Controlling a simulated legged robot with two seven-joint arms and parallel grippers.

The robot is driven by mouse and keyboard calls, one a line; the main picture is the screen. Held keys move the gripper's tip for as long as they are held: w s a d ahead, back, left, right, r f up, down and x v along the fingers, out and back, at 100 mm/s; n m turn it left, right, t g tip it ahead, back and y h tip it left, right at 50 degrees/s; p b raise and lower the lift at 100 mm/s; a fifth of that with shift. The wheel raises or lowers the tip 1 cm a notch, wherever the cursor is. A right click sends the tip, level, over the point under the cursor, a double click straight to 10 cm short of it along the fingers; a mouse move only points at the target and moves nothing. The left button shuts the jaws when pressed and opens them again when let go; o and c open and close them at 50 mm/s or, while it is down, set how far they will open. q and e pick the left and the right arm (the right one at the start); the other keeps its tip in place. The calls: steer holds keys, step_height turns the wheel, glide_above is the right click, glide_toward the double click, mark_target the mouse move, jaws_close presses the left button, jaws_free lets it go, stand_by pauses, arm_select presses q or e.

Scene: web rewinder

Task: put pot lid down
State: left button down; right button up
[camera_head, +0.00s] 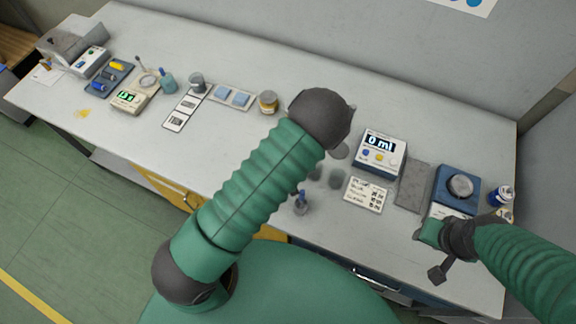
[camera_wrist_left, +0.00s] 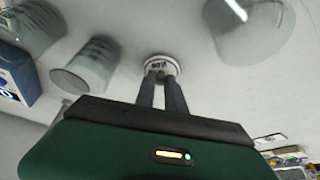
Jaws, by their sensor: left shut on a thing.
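The fingers of my left gripper (camera_wrist_left: 162,78) are close together in the left wrist view. They are shut on a small round white lid (camera_wrist_left: 162,64) with dark marks in its middle. I cannot tell how far the lid is above the bench. In the head view my left arm hides this gripper and the lid. My right gripper (camera_head: 437,272) is at the lower right in the head view, beside the bench's front part. Its finger gap is too small and dark to judge.
Glass beakers (camera_wrist_left: 90,65) stand near the left gripper, with another glass (camera_wrist_left: 255,30) at the upper right. A "0 ml" device (camera_head: 381,152), a grey mat (camera_head: 414,186) and a blue device (camera_head: 456,186) occupy the right bench.

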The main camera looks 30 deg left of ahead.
arm_select(q)
steer(key=shift+d, duration=0.1)
steer(key=shift+f, duration=0.15)
steer(key=c, duration=1.7)
jaws_free()
steer(key=shift+a, duration=0.3)
steer(key=shift+c, duration=0.2)
steer(key=shift+o, duration=1.2)
steer(key=shift+a, duration=0.3)
steer(key=shift+o, duration=0.5)
steer(key=shift+s+a+f, duration=0.1)
steer(key=shift+a, duration=0.15)
steer(key=shift+d, duration=0.5)
arm_select(e)
steer(key=shift+a+f, duration=0.15)
steer(key=shift+a, duration=0.05)
arm_select(q)
steer(key=shift+a, duration=0.2)
arm_select(e)
steer(key=shift+a, duration=0.2)
